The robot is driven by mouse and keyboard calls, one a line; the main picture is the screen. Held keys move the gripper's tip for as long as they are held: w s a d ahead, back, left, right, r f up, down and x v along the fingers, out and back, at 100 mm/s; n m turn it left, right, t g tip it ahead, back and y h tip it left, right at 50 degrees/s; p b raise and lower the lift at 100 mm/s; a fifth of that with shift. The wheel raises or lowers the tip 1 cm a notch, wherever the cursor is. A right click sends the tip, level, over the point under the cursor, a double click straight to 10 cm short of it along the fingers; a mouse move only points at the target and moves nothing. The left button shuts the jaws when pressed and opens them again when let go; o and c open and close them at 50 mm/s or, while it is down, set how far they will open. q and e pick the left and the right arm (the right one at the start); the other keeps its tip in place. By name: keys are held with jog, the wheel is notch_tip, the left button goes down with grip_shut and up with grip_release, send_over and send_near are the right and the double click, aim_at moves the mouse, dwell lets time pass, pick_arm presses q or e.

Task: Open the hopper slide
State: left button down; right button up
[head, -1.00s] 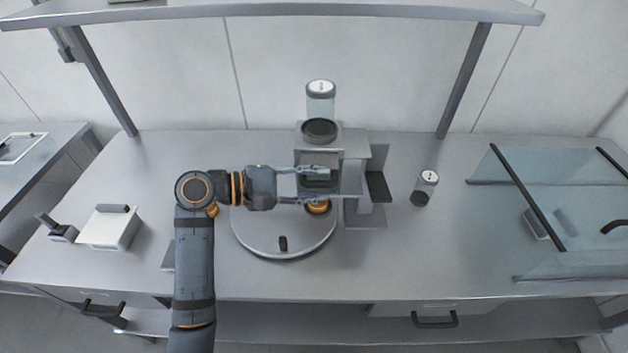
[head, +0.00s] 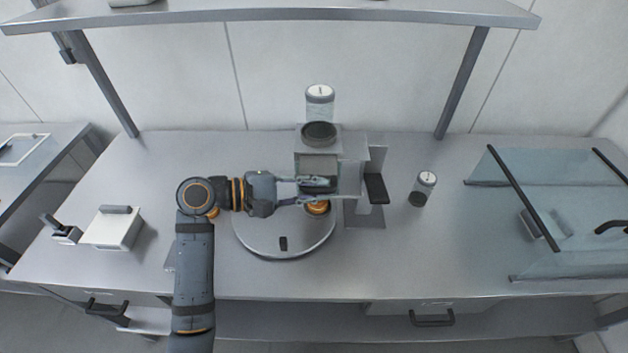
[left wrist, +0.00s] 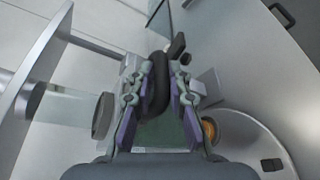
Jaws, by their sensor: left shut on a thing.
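The hopper (head: 320,105) is a clear cylinder with a pale lid and dark collar, on a grey metal housing (head: 354,147) at the middle of the bench. It also shows in the left wrist view (left wrist: 65,108). My left gripper (head: 326,187) is in front of the housing, its fingers pointing right. In the left wrist view its fingers (left wrist: 160,85) are closed around a dark curved handle (left wrist: 154,100), which seems to be the slide's handle. The slide plate is mostly hidden by the fingers. My right gripper is not in view.
A round grey turntable (head: 262,239) with orange rounds (head: 317,208) lies below the gripper. A small lidded jar (head: 424,188) stands to the right. A glass-covered case (head: 505,220) is at far right, a white box (head: 112,230) at left. A shelf (head: 270,12) runs above.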

pick_arm(q)
jog(key=shift+f, duration=0.15)
jog(key=c, duration=1.4)
grip_release()
jog(key=shift+o, duration=0.3)
jog(key=shift+w, duration=0.1)
jog(key=shift+a, duration=0.1)
jog(key=shift+a, duration=0.25)
jog(key=v, duration=1.1)
jog(key=shift+a, duration=0.15)
